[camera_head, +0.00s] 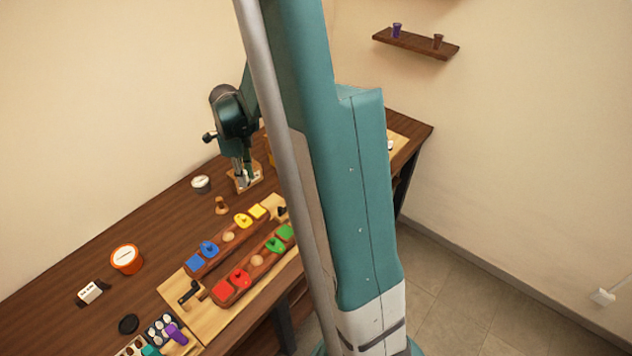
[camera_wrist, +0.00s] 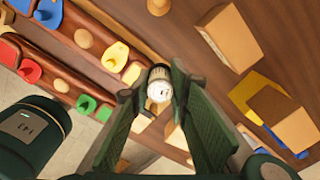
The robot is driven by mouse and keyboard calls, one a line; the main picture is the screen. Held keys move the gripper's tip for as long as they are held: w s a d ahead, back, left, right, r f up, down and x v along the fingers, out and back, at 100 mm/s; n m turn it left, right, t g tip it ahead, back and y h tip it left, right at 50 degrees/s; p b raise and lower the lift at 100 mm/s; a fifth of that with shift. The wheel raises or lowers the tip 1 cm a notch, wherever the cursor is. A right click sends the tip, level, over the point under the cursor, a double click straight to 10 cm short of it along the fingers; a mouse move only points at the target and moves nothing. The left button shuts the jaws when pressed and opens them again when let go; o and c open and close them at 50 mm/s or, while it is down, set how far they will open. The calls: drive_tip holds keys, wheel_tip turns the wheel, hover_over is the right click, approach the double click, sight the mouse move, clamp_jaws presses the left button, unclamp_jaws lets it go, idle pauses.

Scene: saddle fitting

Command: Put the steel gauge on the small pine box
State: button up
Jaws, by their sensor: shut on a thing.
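The steel gauge (camera_wrist: 159,88), a short grey cylinder with a white face, sits between the fingertips of my gripper (camera_wrist: 158,90) in the wrist view. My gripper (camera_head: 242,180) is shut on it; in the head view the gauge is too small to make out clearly. A pine box (camera_wrist: 230,38) with a pale side lies on the table, up and right of the gauge in the wrist view. In the head view this pine box (camera_head: 250,186) shows behind the fingers. Whether it is the small one I cannot tell.
Wooden holders with coloured pieces (camera_head: 236,288) lie in front.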

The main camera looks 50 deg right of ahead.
drive_tip(key=s+d+m, duration=0.2)
drive_tip(key=s+d, duration=0.2)
drive_tip(key=d, duration=0.3)
drive_tip(key=s+d+r+m+p, duration=0.1)
drive_tip(key=s+d+m, duration=0.1)
drive_tip(key=s+d, duration=0.3)
drive_tip(key=s+d+r+m, duration=0.1)
drive_tip(key=s+d, duration=0.3)
drive_tip(key=d, duration=0.6)
drive_tip(key=shift+s+d+m, duration=0.25)
drive_tip(key=shift+d+m, duration=0.15)
drive_tip(key=shift+f+p, duration=0.4)
drive_tip(key=shift+f, duration=2.45)
drive_tip(key=shift+f, duration=0.1)
drive_tip(key=shift+f, duration=2)
drive_tip(key=shift+f, duration=0.15)
